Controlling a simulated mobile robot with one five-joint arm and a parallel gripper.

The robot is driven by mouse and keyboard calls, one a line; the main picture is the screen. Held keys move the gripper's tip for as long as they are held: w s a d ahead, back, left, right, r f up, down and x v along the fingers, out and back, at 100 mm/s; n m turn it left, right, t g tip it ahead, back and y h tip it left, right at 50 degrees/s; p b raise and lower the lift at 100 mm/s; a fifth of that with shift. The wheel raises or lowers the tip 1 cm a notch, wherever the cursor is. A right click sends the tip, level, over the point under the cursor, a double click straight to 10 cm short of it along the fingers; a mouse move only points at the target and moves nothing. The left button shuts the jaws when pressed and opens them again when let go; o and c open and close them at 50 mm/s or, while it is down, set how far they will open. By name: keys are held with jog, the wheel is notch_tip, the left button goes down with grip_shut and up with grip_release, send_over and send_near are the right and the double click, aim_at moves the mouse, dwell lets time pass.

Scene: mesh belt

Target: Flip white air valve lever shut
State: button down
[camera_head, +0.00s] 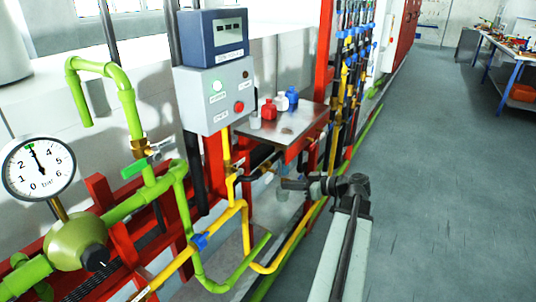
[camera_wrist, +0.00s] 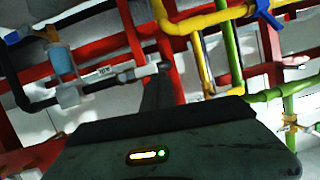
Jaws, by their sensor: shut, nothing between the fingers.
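A white lever-like part (camera_wrist: 150,71) sits at the end of a black pipe in the wrist view, beside a small label. In the head view a small white part (camera_head: 240,164) shows near the black pipe under the shelf; I take it for the same lever, but it is tiny. My gripper (camera_head: 284,184) reaches left in the head view, below and right of that part. In the wrist view my dark fingers (camera_wrist: 161,88) are shut and empty. Their ends appear close to the white part; I cannot tell whether they touch.
A pale-blue bowl (camera_wrist: 62,63) hangs on the black pipe. A yellow pipe (camera_head: 244,230) with a blue lever (camera_head: 200,241), green pipes and red frame bars crowd the left. A metal shelf (camera_head: 285,127) with small containers is above my gripper. The floor (camera_head: 440,180) at right is clear.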

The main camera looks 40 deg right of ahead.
aim_at(275, 174)
jog(key=shift+t+h, duration=0.3)
jog(key=shift+t, duration=0.2)
jog(key=s+d+r, duration=0.1)
jog(key=d+r, duration=0.1)
jog(key=d, duration=0.1)
jog(key=shift+s+r, duration=0.35)
jog(key=shift+r, duration=0.05)
jog(key=b+x, duration=0.2)
jog(key=x, duration=0.8)
jog(key=shift+d, duration=0.1)
